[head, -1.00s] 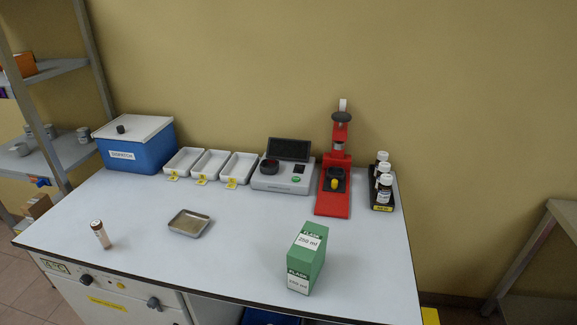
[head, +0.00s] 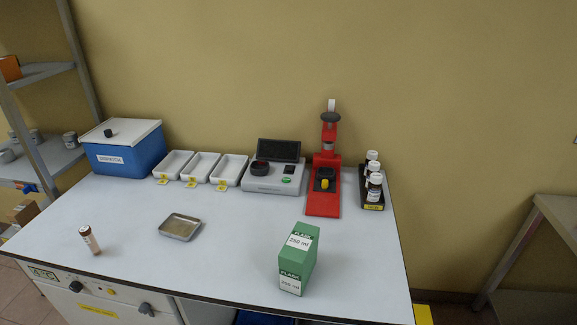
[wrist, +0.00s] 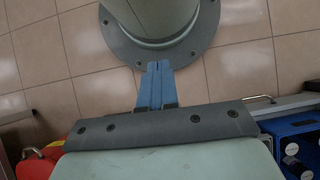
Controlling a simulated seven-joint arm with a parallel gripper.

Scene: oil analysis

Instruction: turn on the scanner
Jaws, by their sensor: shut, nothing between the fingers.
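The scanner (head: 262,184) appears to be the grey device with a raised dark screen (head: 279,150) at the back middle of the table in the head view. It has a round dark holder (head: 259,167) on its left, a small black square on its right and a green button (head: 286,180) at the front right. The screen looks dark. My gripper (wrist: 158,68) shows only in the wrist view, its blue fingers together and empty above the tiled floor by my round base. It is away from the scanner.
A red press (head: 323,201) stands right of the scanner, with a rack of bottles (head: 373,207) beyond it. Three white trays (head: 229,170) and a blue box (head: 126,157) are to the left.

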